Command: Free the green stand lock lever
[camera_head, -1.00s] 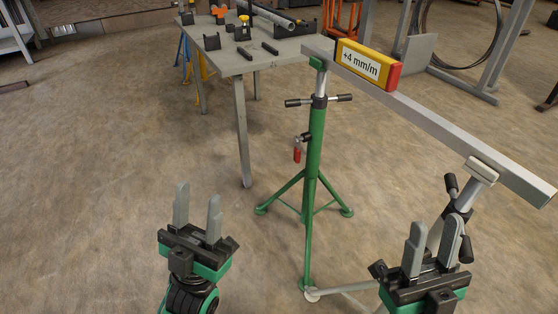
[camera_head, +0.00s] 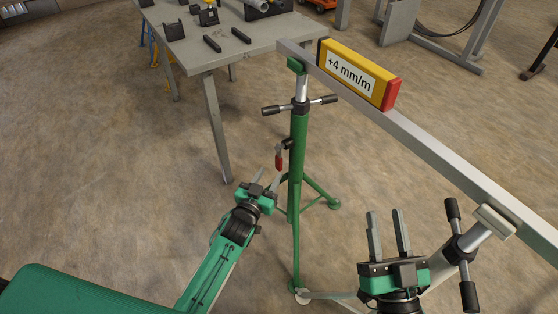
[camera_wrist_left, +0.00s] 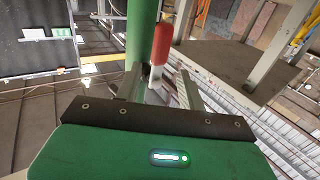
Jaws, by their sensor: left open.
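The green stand (camera_head: 298,150) stands upright in the middle of the head view. Its lock lever has a red grip (camera_head: 279,162) that hangs down on the stand's left side. My left gripper (camera_head: 267,178) is open, just below and left of the red grip. In the left wrist view the red grip (camera_wrist_left: 161,44) shows ahead between the two open fingers (camera_wrist_left: 160,85), with the green post (camera_wrist_left: 141,30) behind it. I cannot tell whether a finger touches it. My right gripper (camera_head: 388,235) is open and empty at the lower right, near the grey stand (camera_head: 460,245).
A steel beam (camera_head: 430,150) rests across both stands. A T-handle (camera_head: 300,105) sticks out near the green stand's top. A grey table (camera_head: 205,52) with small blocks stands behind. The floor at left is clear.

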